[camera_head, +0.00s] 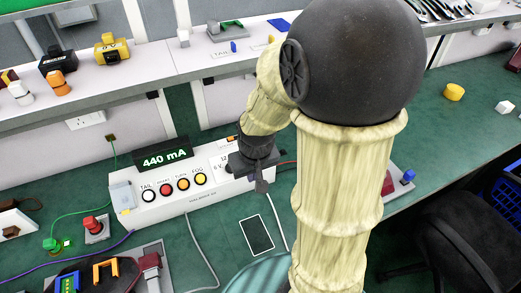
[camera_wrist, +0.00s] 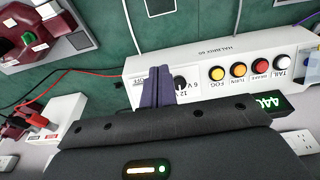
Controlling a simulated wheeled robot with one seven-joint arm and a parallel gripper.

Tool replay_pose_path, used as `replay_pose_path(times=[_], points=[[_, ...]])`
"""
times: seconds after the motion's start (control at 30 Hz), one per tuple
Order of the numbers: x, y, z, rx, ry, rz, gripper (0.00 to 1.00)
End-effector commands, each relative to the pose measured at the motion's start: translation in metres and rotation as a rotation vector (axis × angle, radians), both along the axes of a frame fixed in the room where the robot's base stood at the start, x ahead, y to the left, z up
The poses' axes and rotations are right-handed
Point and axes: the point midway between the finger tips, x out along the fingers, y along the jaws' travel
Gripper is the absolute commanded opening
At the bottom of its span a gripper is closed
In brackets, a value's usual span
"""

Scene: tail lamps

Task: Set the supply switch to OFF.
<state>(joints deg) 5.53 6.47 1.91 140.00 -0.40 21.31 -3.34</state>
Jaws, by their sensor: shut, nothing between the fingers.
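The white supply box (camera_head: 160,207) stands on the green bench top and also shows upside down in the wrist view (camera_wrist: 220,55). Its dark round switch knob (camera_wrist: 180,83) sits beside 12 V and 6 V lettering, partly hidden by a finger. I cannot read where the knob points. My gripper (camera_wrist: 158,88) is shut and empty, its fingertips in front of the box's face right beside the knob. Whether they touch it I cannot tell. In the head view my gripper (camera_head: 261,182) covers the box's right end, hiding the knob.
The green display (camera_head: 164,157) on the box reads 440 mA. White, red, orange and yellow buttons (camera_head: 182,184) line its front, marked TAIL to FOG. A dark flat panel (camera_head: 257,235) and a grey cable lie in front. A shelf (camera_head: 150,60) with parts runs behind.

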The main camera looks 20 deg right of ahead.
Motion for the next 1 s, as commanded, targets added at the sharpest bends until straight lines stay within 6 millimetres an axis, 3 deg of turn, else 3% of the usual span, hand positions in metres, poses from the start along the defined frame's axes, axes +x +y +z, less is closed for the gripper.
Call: replay_pose_path(times=[0.03, 0.13, 0.3, 0.4, 1.0], points=[[0.015, -0.01, 0.022, -0.002, 0.009, -0.007, 0.0], [0.043, -0.029, 0.039, -0.001, 0.025, -0.007, 0.0], [0.079, -0.061, 0.054, 0.006, 0.042, -0.006, 0.0], [0.09, -0.072, 0.055, 0.011, 0.046, -0.005, 0.0], [0.096, -0.075, 0.041, 0.014, 0.049, -0.003, 0.0]])
